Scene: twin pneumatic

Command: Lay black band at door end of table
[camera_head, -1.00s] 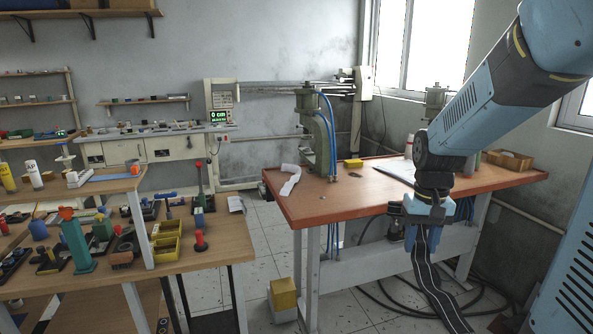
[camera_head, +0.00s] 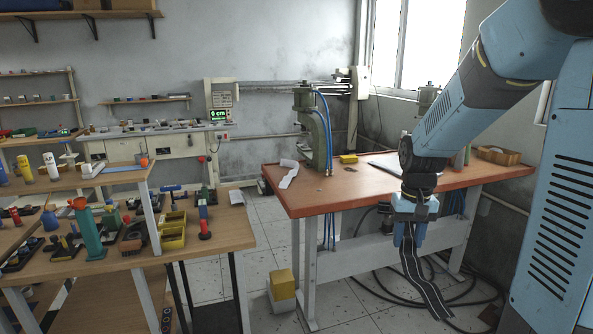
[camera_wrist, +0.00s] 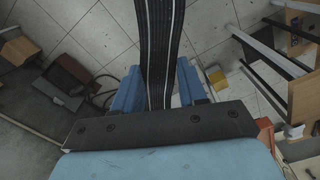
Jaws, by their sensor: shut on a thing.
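My gripper (camera_head: 409,234) is shut on the black band (camera_head: 424,277), a long black strip with pale lines. The band hangs down from the fingers in front of the table, its lower end curving right near the floor. In the wrist view the band (camera_wrist: 160,40) runs up between the two blue fingers (camera_wrist: 158,88). The orange-edged wooden table (camera_head: 330,190) stands behind the gripper. The gripper is at the table's front side, with the fingers below the top's level in the picture. No door shows, so I cannot tell which end is the door end.
On the table stand a green press (camera_head: 316,140), a white cloth (camera_head: 288,176), a small yellow block (camera_head: 348,159) and a wooden tray (camera_head: 497,155). The middle front of the tabletop looks clear. A cluttered workbench (camera_head: 120,262) stands left. A yellow-topped box (camera_head: 282,285) and dark cables lie on the floor.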

